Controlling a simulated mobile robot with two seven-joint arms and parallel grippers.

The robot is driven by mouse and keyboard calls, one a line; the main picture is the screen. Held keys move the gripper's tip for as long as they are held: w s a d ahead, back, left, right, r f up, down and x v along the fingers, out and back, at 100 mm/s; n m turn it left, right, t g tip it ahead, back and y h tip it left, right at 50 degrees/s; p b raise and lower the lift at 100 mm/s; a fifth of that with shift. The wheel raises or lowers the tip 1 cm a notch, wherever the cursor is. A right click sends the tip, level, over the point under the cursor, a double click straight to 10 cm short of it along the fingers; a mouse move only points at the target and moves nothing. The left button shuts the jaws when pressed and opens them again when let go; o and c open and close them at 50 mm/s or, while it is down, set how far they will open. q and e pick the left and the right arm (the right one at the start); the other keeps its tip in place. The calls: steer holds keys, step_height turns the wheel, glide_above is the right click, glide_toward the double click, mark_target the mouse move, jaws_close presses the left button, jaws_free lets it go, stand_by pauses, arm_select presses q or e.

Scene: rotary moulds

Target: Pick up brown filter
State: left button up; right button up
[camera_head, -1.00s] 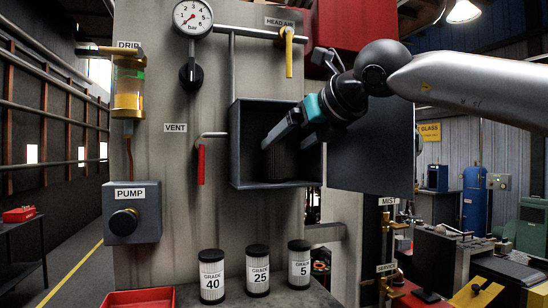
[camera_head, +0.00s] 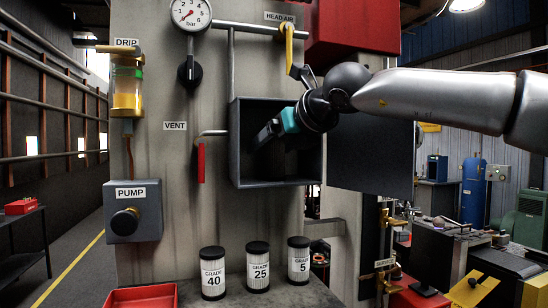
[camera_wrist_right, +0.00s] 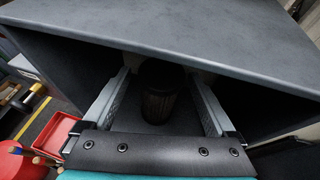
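The brown filter (camera_wrist_right: 158,104) is a dark brownish ribbed cylinder with a black cap. It stands upright inside the grey open-fronted box (camera_head: 235,150). My right gripper (camera_wrist_right: 160,80) reaches into the box with its two fingers spread, one on each side of the filter. A gap shows between the filter and each finger, so the gripper is open and holds nothing. In the head view my right gripper (camera_head: 265,138) is at the box opening, and I cannot make out the filter there. My left gripper is in neither view.
The box's top panel (camera_wrist_right: 180,38) runs close above the fingers. Its door (camera_head: 370,160) is swung open to the right. Filters labelled 40 (camera_head: 212,274), 25 (camera_head: 258,268) and 5 (camera_head: 299,262) stand on the ledge below, beside a red tray (camera_head: 140,297).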

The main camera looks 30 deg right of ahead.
jaws_close()
stand_by(0.5)
steer(key=shift+r, duration=0.1)
